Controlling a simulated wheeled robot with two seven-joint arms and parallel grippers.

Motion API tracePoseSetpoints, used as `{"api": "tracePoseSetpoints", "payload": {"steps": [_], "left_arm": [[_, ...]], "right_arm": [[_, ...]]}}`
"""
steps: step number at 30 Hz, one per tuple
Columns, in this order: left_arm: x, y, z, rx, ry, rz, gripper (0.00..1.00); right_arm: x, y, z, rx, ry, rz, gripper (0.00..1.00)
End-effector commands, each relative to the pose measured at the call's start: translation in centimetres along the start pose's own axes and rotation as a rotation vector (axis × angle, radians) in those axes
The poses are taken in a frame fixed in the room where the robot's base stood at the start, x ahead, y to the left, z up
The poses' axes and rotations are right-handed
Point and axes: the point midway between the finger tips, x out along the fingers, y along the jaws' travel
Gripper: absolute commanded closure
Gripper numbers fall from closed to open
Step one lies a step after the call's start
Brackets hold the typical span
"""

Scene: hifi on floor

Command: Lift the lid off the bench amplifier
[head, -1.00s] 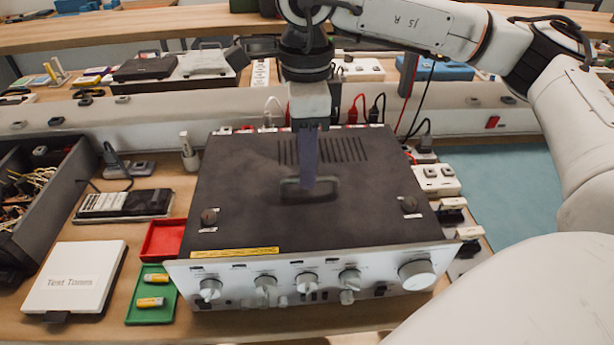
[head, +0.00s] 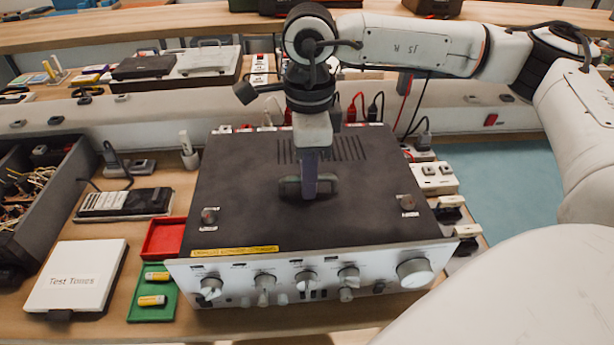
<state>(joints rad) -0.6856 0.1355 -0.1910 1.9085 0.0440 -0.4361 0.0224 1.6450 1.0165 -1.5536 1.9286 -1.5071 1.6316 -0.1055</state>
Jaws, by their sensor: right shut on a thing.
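The bench amplifier (head: 330,285) sits on the wooden bench, with its silver front panel and knobs facing me. Its dark lid (head: 250,190) has vent slots at the back, a round fastener near each front corner and a yellow label at the front edge. The lid looks seated on the case, with no clear gap at the front. My right gripper (head: 309,187) points down over the middle of the lid and is shut on the lid handle (head: 290,187). Its fingers hide part of the handle. My left gripper is not in view.
A red tray (head: 163,238) and a green tray (head: 150,312) with yellow cells stand left of the amplifier, beside a white "Test Tones" box (head: 75,275). A dark bin (head: 60,200) is at far left. Power sockets (head: 435,178) and a blue mat (head: 505,190) lie to the right.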

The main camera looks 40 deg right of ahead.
Motion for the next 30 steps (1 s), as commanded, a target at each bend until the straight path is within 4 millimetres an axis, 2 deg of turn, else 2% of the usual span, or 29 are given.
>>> {"api": "tracePoseSetpoints", "payload": {"steps": [5, 15, 19, 24, 30], "left_arm": [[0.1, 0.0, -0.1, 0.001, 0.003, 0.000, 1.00], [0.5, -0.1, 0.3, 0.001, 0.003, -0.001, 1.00], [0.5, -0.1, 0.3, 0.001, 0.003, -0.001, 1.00], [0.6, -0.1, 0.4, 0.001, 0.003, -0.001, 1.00], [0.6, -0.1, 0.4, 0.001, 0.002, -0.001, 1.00]], "right_arm": [[-0.9, -0.1, 0.1, 0.000, -0.004, -0.003, 1.00], [-7.0, -0.1, 0.2, -0.001, -0.005, -0.006, 1.00], [-8.9, -0.1, 0.1, 0.000, -0.003, -0.005, 1.00], [-10.1, -0.1, 0.1, 0.000, -0.002, -0.002, 1.00], [-10.2, 0.0, 0.1, 0.000, -0.002, -0.003, 1.00]]}}
